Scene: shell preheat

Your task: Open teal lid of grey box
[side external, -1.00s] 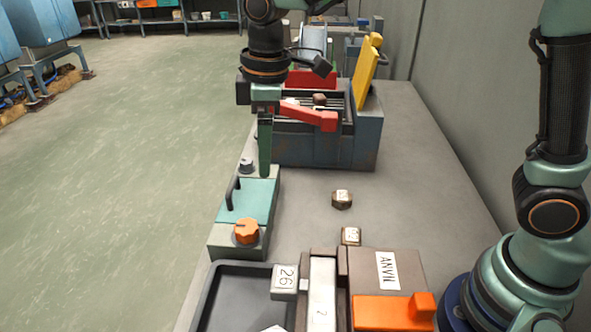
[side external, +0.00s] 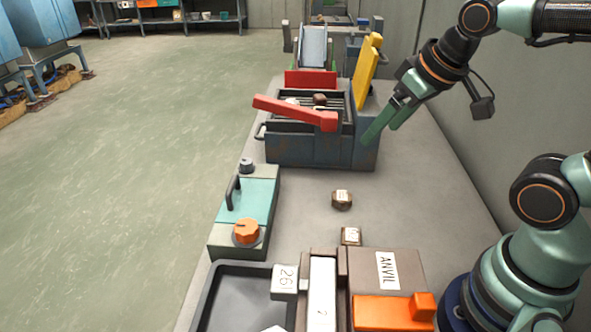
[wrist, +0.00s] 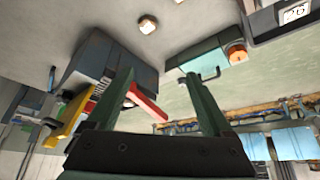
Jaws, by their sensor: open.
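The grey box (side external: 237,242) stands at the table's left edge. Its teal lid (side external: 260,198) lies flat and closed on top, with a dark upright handle (side external: 233,190) at its left side. An orange knob (side external: 246,232) sits on the near end of the box. In the wrist view the teal lid (wrist: 205,64) shows at upper right, beyond my fingers. My gripper (side external: 380,132) is open and empty, angled down beside the right side of the blue box, well away from the lid. Its two fingers are spread in the wrist view (wrist: 158,76).
The blue box (side external: 315,150) with a red lever (side external: 295,112) and a yellow upright bar (side external: 368,72) stands behind. Two brown nuts (side external: 342,200) (side external: 350,236) lie mid-table. A dark tray (side external: 235,300) and the anvil block (side external: 410,270) are in front.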

